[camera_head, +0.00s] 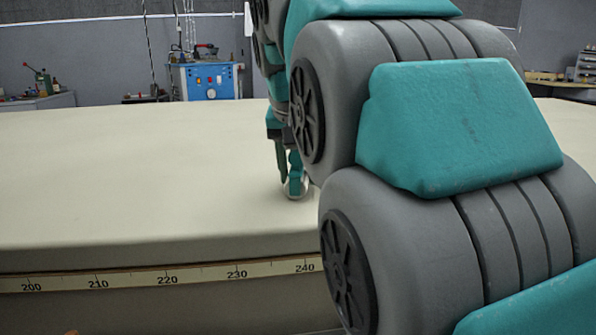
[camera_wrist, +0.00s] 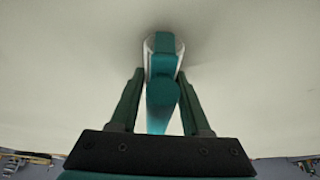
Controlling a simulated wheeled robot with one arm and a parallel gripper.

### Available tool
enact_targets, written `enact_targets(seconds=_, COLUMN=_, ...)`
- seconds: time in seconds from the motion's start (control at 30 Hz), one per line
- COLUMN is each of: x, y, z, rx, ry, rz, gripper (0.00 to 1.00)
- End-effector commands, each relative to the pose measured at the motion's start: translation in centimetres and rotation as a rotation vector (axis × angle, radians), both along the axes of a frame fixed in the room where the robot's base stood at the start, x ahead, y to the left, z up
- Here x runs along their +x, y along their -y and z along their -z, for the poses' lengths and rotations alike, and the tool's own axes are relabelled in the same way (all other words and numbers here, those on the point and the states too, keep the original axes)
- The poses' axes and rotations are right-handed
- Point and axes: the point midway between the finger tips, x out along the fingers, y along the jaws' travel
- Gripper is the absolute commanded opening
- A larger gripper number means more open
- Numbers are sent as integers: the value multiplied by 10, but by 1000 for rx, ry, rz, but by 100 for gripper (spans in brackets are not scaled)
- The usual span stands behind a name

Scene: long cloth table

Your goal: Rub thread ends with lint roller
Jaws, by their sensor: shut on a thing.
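My gripper (camera_wrist: 160,90) is shut on the teal handle of the lint roller (camera_wrist: 160,103), which lies between its two dark green fingers in the wrist view. The roller's white head (camera_wrist: 151,45) is at the far end, against or just above the pale cloth. No thread ends can be made out on the cloth.
The long cream cloth table (camera_head: 130,170) is bare to the left of my arm. A measuring tape (camera_head: 170,277) runs along its front edge. My arm hides the table's right part. A blue machine (camera_head: 208,80) stands behind the table.

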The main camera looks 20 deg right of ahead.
Motion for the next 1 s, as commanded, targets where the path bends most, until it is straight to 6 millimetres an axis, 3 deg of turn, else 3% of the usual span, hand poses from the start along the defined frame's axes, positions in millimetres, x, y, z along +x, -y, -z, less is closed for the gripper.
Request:
enact_targets(seconds=0.6, x=1, y=0, z=-58, rx=-2, ry=6, rz=1, gripper=0)
enact_targets(seconds=1.0, x=0, y=0, z=-59, rx=-1, ry=3, rz=0, gripper=0)
